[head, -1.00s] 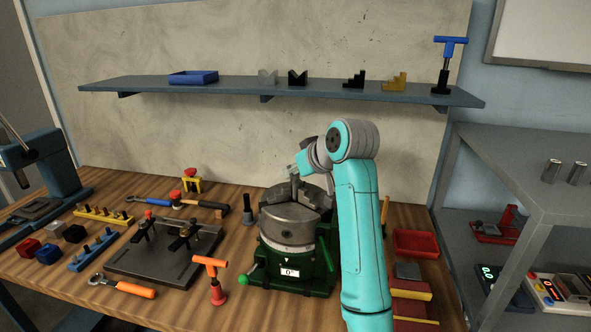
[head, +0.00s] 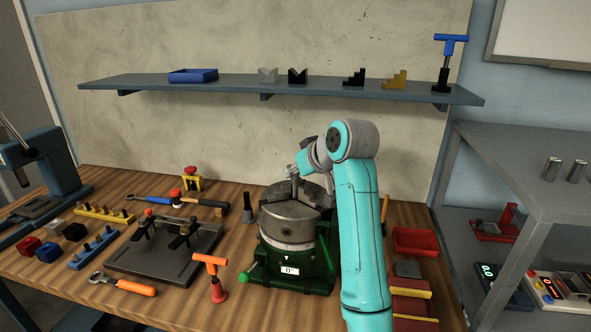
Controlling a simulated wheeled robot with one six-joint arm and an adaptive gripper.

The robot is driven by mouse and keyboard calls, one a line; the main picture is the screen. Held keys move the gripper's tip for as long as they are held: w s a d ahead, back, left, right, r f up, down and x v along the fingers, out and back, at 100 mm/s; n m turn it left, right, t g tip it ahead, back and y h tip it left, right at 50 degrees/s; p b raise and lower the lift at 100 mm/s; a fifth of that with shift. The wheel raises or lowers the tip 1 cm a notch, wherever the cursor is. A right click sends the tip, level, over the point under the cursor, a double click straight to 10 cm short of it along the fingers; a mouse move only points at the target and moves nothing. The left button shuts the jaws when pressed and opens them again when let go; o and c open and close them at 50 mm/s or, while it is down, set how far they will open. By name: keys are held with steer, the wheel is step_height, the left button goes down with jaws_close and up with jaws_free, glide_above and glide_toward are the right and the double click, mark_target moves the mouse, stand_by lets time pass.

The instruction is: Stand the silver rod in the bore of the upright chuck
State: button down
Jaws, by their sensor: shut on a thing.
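The upright chuck (head: 288,230) is a silver-grey cylinder with stepped jaws on top, standing on a green rotary base (head: 290,278) at the middle of the bench. The silver rod (head: 294,187) is upright over the chuck's top. My gripper (head: 295,174) is shut on its upper part; the fingers are small and partly hidden by my wrist. The rod's lower end meets the chuck's top in the picture. The jaws hide the bore, so I cannot tell whether the rod is inside it or just above.
An orange T-handle tool (head: 213,275) stands left of the chuck, beside a dark fixture plate (head: 160,262). A red tray (head: 416,242) lies to the right, beyond my arm. Two silver cylinders (head: 551,169) stand on the grey cart at right. A wall shelf (head: 220,87) runs behind.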

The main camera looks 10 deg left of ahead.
stand_by(0.3)
steer(key=c, duration=0.6)
jaws_free()
steer(key=shift+o, duration=0.2)
steer(key=shift+r, duration=0.15)
steer(key=shift+r, duration=2.85)
steer(key=shift+s, duration=0.1)
